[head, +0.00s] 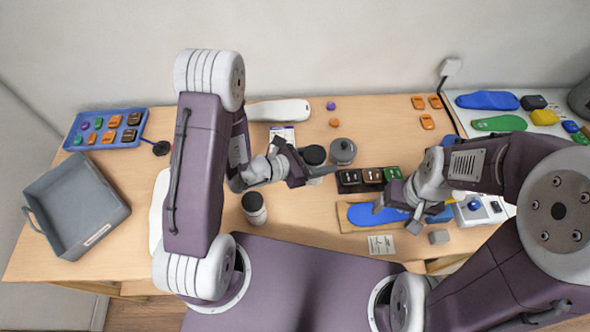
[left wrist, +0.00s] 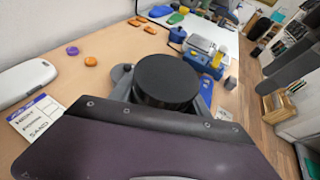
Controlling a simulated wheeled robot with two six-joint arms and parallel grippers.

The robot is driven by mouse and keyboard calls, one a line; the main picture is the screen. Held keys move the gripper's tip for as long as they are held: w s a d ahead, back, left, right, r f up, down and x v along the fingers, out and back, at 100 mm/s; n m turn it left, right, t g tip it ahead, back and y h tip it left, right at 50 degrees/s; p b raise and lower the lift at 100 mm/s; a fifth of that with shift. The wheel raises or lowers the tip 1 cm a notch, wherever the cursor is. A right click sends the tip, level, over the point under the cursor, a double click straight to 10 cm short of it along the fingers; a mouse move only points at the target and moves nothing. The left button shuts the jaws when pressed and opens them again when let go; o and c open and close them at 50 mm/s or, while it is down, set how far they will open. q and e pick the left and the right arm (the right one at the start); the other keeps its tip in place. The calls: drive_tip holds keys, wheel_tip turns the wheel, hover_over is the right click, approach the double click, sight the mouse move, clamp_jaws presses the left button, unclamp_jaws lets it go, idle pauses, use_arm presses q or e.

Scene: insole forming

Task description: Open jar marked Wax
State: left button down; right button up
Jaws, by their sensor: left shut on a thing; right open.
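A jar with a black lid (head: 314,154) stands mid-table; the lid also fills the centre of the left wrist view (left wrist: 167,80). My left gripper (head: 317,171) is shut around this jar, its fingers on either side below the lid. The lid is on. A second dark-lidded jar (head: 255,208) stands nearer the table's front edge. I cannot read a Wax label on either jar. My right gripper (head: 396,213) is open and empty, low over the blue insole (head: 370,215) on a wooden board, which it partly hides.
A round grey object (head: 343,151) stands just right of the held jar. Dark and green blocks (head: 371,178) lie right of it. A grey bin (head: 76,206) and blue tray (head: 108,128) are at the left. A white insole (head: 279,110) and printed card (head: 283,134) lie behind.

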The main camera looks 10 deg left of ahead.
use_arm(q)
drive_tip(key=a+f+b, duration=0.1)
drive_tip(key=b, duration=0.1)
drive_tip(key=w+f+b, duration=0.1)
drive_tip(key=b, duration=0.1)
drive_tip(key=shift+w+a+f+b, duration=0.15)
drive_tip(key=shift+a+f+b, duration=0.15)
drive_tip(key=shift+a+b, duration=0.1)
drive_tip(key=w+a+f+b, duration=0.1)
drive_tip(key=a+f, duration=0.1)
drive_tip(key=w+a+f+b, duration=0.1)
drive_tip(key=w+a+f, duration=0.1)
drive_tip(key=f, duration=0.1)
drive_tip(key=w+a+f+b, duration=0.1)
drive_tip(key=a+f+b, duration=0.1)
drive_tip(key=f, duration=0.1)
drive_tip(key=shift+w+a+f, duration=0.1)
drive_tip(key=shift+w+a, duration=0.1)
drive_tip(key=shift+w, duration=0.15)
use_arm(e)
wheel_tip(320, 180, down, 11)
drive_tip(key=shift+d, duration=0.1)
use_arm(q)
drive_tip(key=shift+w, duration=0.1)
use_arm(e)
drive_tip(key=shift+r, duration=0.2)
drive_tip(key=shift+f, duration=0.15)
use_arm(q)
drive_tip(key=c, duration=0.5)
unclamp_jaws()
